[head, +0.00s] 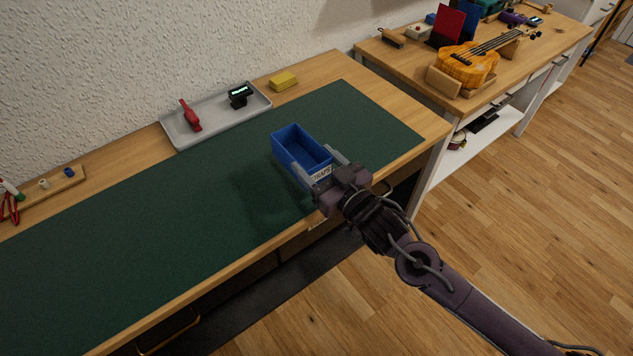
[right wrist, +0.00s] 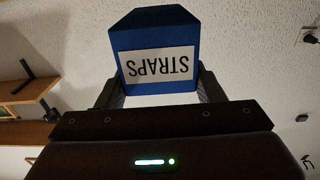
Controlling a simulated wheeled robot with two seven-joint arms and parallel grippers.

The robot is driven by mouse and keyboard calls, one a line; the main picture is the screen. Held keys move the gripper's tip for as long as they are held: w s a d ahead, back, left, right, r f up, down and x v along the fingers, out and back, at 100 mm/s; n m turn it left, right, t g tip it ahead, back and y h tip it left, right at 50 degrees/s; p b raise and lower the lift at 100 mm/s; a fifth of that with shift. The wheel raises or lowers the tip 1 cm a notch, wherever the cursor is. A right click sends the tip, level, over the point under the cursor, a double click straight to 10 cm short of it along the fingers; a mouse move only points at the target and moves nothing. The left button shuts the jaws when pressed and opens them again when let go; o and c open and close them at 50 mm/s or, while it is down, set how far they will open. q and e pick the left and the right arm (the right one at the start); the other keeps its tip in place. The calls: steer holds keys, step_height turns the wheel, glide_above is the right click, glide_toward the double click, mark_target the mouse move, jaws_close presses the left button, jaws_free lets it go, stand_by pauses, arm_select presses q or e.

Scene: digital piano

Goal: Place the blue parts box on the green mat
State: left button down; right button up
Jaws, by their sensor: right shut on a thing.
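The blue parts box (head: 298,150) is an open-topped bin with a white label, held at its label end by my right gripper (head: 328,177). The right wrist view shows the box (right wrist: 156,35) upside down in the picture, with the label "STRAPS" (right wrist: 157,67) between the two fingers (right wrist: 160,92). The box is over the green mat (head: 150,215), near its right part. A dark shadow lies on the mat to the left of the box, so it seems to be above the mat; the exact gap is unclear. My left gripper is not in view.
A grey tray (head: 212,128) with a red clamp (head: 190,117) and a small black device (head: 239,96) stands behind the mat. Yellow pads (head: 283,81) lie beside it. A second table with a ukulele (head: 468,64) stands at the right. The mat's middle and left are clear.

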steer(key=shift+f, duration=0.9)
step_height(320, 180, down, 4)
steer(key=shift+f, duration=0.1)
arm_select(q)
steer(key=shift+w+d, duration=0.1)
arm_select(e)
steer(key=shift+f, duration=0.1)
steer(key=shift+f+b, duration=0.1)
steer(key=shift+b, duration=0.2)
steer(key=o, duration=1)
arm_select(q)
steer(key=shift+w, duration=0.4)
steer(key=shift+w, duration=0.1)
